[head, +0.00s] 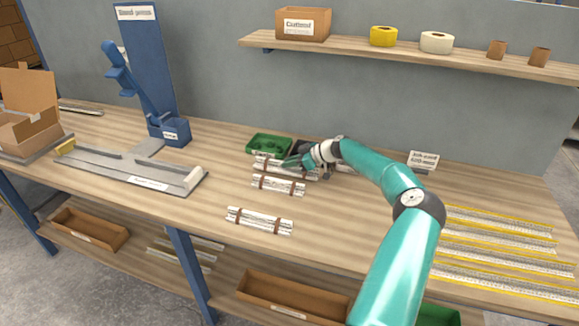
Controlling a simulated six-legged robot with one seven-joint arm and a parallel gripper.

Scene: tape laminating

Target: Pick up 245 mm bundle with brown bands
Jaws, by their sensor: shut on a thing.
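Several silvery-white bundles with brown bands lie on the wooden bench in the head view. One bundle (259,220) lies nearest the bench's front edge, apart from the others. Another bundle (278,184) lies behind it, and a further bundle (268,165) lies at the back, close to my gripper. My gripper (292,163) is at the back group, at the end of my teal arm, shut on a bundle with brown bands. The fingers are small here and partly cover what they hold. I cannot tell the bundles' lengths or whether the held one is off the bench.
A green tray (268,145) stands just behind the bundles. A blue press (170,130) and a grey fixture (130,170) stand left. Yellow-edged strips (500,245) lie right of my arm. A shelf (400,56) overhangs the back. The front middle of the bench (340,235) is clear.

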